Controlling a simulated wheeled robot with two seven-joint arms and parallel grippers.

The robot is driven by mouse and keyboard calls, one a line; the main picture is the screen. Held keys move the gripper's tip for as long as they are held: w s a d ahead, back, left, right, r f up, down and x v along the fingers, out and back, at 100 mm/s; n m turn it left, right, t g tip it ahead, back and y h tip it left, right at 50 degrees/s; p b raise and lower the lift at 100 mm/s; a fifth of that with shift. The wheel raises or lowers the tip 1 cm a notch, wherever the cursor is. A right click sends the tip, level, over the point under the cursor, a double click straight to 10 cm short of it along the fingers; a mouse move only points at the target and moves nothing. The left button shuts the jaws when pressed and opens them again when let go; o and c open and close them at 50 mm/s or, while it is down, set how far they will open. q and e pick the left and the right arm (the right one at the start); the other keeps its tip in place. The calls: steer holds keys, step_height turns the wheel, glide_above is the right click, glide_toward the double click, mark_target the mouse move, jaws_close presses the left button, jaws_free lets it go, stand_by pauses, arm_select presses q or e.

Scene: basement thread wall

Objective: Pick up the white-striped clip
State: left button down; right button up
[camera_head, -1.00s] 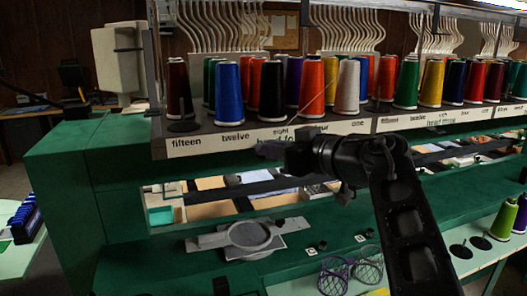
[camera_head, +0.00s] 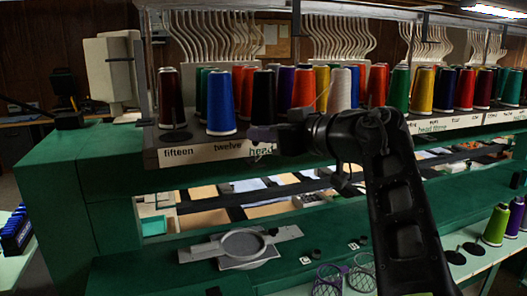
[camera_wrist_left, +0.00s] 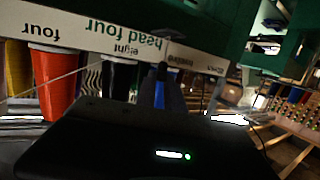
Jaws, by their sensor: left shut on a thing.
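In the left wrist view the fingers (camera_wrist_left: 168,88) are close together near the label strip, dark and partly blurred. My right gripper is not in view.
Thread cones, such as a blue one (camera_head: 221,104), stand in rows behind the label strip (camera_head: 205,154). A grey plate with a round ring (camera_head: 243,246) lies on the green ledge below. Two mesh cups (camera_head: 328,279) stand nearby. A green cone (camera_head: 496,225) is at right.

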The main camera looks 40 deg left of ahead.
arm_select(q)
step_height(320, 180, up, 5)
steer(key=shift+r+p, duration=0.1)
steer(key=shift+p, duration=0.25)
stand_by(1.0)
